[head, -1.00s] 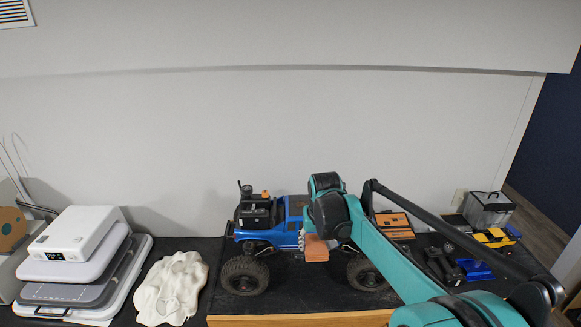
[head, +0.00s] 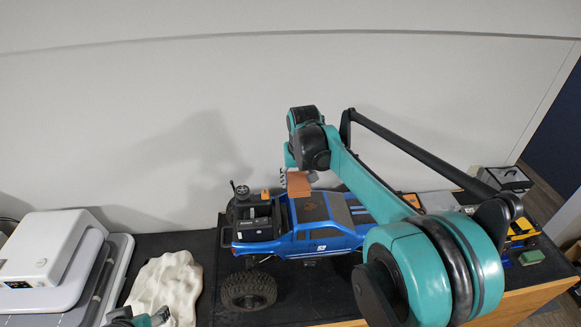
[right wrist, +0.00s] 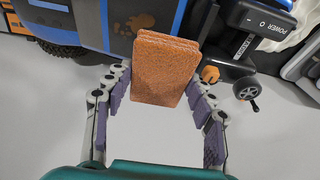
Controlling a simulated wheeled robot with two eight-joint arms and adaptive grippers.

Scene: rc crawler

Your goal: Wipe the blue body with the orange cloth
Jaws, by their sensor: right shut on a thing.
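The blue truck body (head: 325,241) sits upright on its big black wheels on the dark mat. Its roof has a dark panel with a brown smudge, which also shows in the right wrist view (right wrist: 138,24). My right gripper (head: 298,174) is shut on the orange cloth (head: 299,186), a folded block between its fingers in the right wrist view (right wrist: 165,70). The cloth is at the far edge of the roof; I cannot tell whether it touches. Part of my left gripper (head: 142,319) shows at the bottom edge; its fingers are not clear.
A crumpled white cloth (head: 165,287) and a white device on stacked trays (head: 40,248) lie to the left. Boxes and small parts crowd the right, partly behind my right arm.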

